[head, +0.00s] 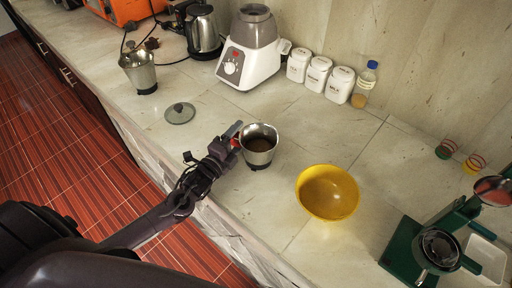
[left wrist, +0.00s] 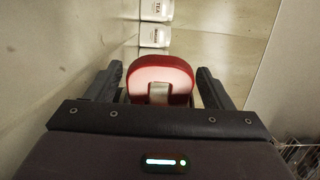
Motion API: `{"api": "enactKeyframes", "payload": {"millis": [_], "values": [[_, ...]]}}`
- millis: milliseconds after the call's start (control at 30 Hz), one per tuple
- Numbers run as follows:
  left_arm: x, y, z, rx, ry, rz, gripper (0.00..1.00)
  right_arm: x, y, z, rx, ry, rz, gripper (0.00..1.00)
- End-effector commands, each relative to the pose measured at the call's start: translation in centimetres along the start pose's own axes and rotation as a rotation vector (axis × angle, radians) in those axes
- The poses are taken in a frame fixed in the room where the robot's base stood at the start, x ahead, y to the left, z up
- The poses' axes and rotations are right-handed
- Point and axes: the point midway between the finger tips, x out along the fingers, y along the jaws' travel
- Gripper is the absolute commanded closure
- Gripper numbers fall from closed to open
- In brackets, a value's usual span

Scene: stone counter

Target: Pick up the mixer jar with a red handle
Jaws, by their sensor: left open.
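The metal mixer jar (head: 259,148) stands upright on the counter, with its open top showing a brown inside. Its red handle (head: 235,142) is on its left side, towards my left gripper (head: 232,138). In the left wrist view the red handle (left wrist: 161,78) lies between the two dark fingers of my left gripper (left wrist: 161,85), with gaps on both sides. The fingers are apart, and the jar body is hidden behind the handle there. My right gripper does not show.
A yellow bowl (head: 327,192) stands right of the jar. A grey lid (head: 180,113) lies to its left. Another metal jar (head: 139,71), a kettle (head: 204,32), the mixer base (head: 251,50) and white canisters (head: 318,74) stand farther back. A green device (head: 432,246) is at the front right.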

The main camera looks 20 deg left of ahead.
Motion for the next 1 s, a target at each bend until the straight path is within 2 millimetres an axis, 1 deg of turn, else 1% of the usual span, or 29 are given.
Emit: {"api": "enactKeyframes", "payload": {"millis": [33,133,233,400,433,900,967,1000], "values": [[0.8,-0.2,0.1,0.000,-0.002,-0.002,0.25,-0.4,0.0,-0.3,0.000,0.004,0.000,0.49],[1.7,-0.1,0.0,0.000,-0.001,-0.002,0.25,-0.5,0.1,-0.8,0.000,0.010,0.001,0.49],[2.0,0.0,0.0,0.000,0.000,0.000,0.25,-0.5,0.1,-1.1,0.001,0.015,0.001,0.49],[2.0,0.1,0.0,0.000,0.000,0.000,0.25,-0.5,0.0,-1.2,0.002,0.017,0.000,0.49],[2.0,0.1,0.0,0.000,0.000,0.000,0.27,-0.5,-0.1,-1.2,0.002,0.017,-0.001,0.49],[1.9,0.1,0.0,0.000,0.000,0.001,0.88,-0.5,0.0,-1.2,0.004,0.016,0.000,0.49],[1.9,0.1,0.0,0.000,0.000,0.001,0.95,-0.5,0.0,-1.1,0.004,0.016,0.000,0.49],[2.0,-0.1,0.0,0.000,0.000,-0.004,0.95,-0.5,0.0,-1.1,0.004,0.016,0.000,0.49]]}}
